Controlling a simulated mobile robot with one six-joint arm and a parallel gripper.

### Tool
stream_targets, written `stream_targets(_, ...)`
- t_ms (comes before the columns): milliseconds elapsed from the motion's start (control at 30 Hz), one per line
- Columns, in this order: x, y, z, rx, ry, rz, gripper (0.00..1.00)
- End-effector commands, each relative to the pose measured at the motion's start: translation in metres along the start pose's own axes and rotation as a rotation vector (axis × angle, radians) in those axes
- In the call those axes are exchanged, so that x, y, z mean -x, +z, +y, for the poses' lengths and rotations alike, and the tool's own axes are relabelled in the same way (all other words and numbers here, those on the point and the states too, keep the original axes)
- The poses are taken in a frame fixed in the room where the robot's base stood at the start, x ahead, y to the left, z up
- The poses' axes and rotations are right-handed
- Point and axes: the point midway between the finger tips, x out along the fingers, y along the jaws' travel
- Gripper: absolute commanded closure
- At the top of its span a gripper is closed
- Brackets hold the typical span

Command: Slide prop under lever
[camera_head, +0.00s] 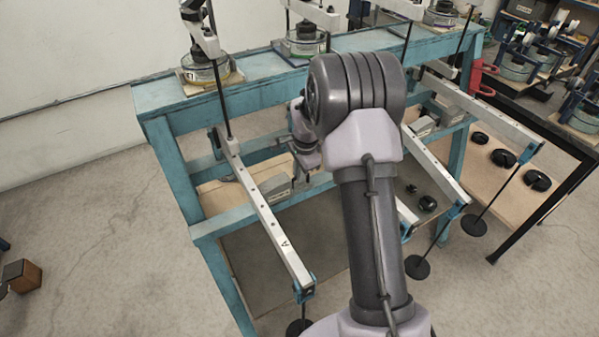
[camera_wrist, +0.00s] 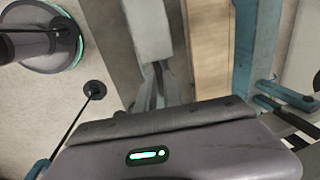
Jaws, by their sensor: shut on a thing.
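Lever A (camera_head: 262,213) is a pale bar with a row of holes, sloping down toward the front, with a blue bracket and a hanging black weight at its low end. A grey block-like prop (camera_head: 277,189) is at the wooden shelf to the right of lever A. My gripper (camera_head: 310,168) reaches in from the right beside it, partly hidden by my arm. In the wrist view my gripper (camera_wrist: 156,92) is shut at the near end of a light grey block, which I take to be the prop (camera_wrist: 149,30). The exact contact is hard to see.
The teal frame (camera_head: 165,150) surrounds the levers, with pots along its top beam. Another lever (camera_head: 440,165) stands to the right, with black weights (camera_head: 428,203) nearby. A dark lower panel (camera_head: 300,245) lies below. Open concrete floor is at left.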

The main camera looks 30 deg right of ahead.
Motion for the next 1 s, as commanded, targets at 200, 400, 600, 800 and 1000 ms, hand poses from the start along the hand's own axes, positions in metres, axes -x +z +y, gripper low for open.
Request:
stream_targets(200,0.0,0.0,0.0,0.0,-0.001,0.0,1.0)
stream_targets(400,0.0,0.0,0.0,0.0,-0.001,0.0,1.0)
stream_targets(600,0.0,0.0,0.0,0.0,-0.001,0.0,1.0)
stream_targets(800,-0.001,0.019,-0.001,0.004,-0.001,0.0,1.0)
stream_targets(1000,-0.001,0.07,-0.001,0.005,-0.001,-0.001,1.0)
